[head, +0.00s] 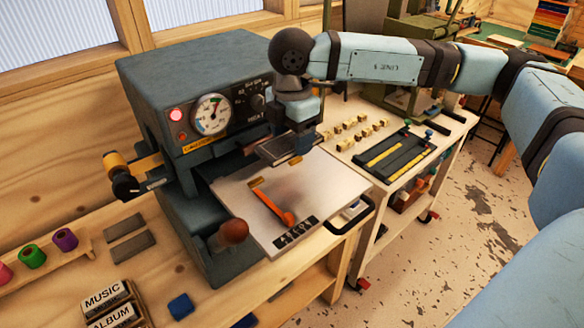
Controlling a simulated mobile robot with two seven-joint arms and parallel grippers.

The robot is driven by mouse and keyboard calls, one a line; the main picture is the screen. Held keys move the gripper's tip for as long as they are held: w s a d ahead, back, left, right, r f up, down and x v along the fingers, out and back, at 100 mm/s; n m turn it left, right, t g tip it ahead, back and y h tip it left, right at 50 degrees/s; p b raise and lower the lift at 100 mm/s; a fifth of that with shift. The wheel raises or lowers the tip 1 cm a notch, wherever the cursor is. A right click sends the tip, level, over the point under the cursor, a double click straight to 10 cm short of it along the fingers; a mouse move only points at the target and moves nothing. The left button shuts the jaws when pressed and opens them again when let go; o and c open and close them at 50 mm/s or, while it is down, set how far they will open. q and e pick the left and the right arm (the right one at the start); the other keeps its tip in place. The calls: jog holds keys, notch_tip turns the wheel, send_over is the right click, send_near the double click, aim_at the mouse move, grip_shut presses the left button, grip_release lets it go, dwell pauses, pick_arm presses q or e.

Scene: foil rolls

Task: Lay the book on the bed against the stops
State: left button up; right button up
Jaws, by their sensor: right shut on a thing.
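My right gripper (302,150) reaches in from the right and is shut on a dark flat thing (274,151), which looks like the book. It holds it over the back part of the silver bed (325,188), in front of the press opening. My fingers hide part of it, and I cannot tell whether it touches the bed. On the bed, a small brass piece (262,183) and an orange bar (272,206) look like the stops. The dark thing is behind them, apart from both. My left gripper is not in view.
The blue-grey press (190,75) with its gauge stands behind the bed. A brown knob (233,231) and a black handle (350,218) stick out beside the bed. A cart at right carries small brass type (358,130) and a dark tray (405,152). Labelled blocks (103,298) stand at lower left.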

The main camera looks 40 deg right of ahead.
aim_at(292, 180)
notch_tip(292, 180, down, 9)
jog(key=shift+f+p, duration=0.1)
jog(key=shift+p, duration=0.3)
jog(key=shift+f, duration=0.15)
jog(key=o, duration=1)
jog(key=shift+r, duration=0.4)
notch_tip(292, 180, up, 12)
jog(key=shift+f+b, duration=0.2)
jog(key=shift+b, duration=0.4)
